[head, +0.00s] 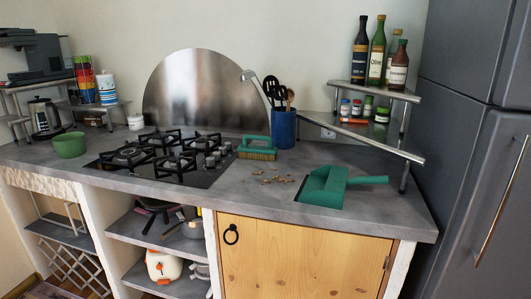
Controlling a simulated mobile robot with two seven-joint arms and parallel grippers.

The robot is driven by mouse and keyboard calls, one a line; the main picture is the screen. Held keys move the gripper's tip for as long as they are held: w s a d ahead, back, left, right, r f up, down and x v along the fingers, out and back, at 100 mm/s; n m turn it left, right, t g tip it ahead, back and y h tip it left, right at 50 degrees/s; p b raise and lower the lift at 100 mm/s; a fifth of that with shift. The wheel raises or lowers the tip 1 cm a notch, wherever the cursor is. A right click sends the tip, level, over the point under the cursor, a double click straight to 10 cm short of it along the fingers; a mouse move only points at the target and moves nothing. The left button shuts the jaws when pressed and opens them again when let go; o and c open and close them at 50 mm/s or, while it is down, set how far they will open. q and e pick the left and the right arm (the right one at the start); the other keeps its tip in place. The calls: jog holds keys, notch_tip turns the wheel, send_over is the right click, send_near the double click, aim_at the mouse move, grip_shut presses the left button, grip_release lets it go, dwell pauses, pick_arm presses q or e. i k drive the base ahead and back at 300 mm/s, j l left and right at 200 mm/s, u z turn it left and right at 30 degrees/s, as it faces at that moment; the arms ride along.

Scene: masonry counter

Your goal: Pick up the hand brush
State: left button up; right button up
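A green hand brush (257,143) with pale bristles stands on the grey counter, between the gas hob and the blue utensil holder. Its handle is on top and its bristles face down. Neither of my grippers shows in the head view, so nothing is seen touching the brush.
A green dustpan (323,187) lies to the right, near the counter's front edge. Small crumbs (275,180) lie between it and the brush. The blue utensil holder (283,128) stands behind the brush. The hob (165,157) is left. A corner shelf (374,91) holds bottles.

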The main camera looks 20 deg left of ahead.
aim_at(244, 151)
jog(key=i+j+z, duration=0.2)
jog(key=j, duration=0.2)
jog(key=j+z, duration=0.25)
jog(key=j, duration=0.15)
jog(key=j+z, duration=0.2)
jog(key=j, duration=0.25)
jog(key=i, duration=0.05)
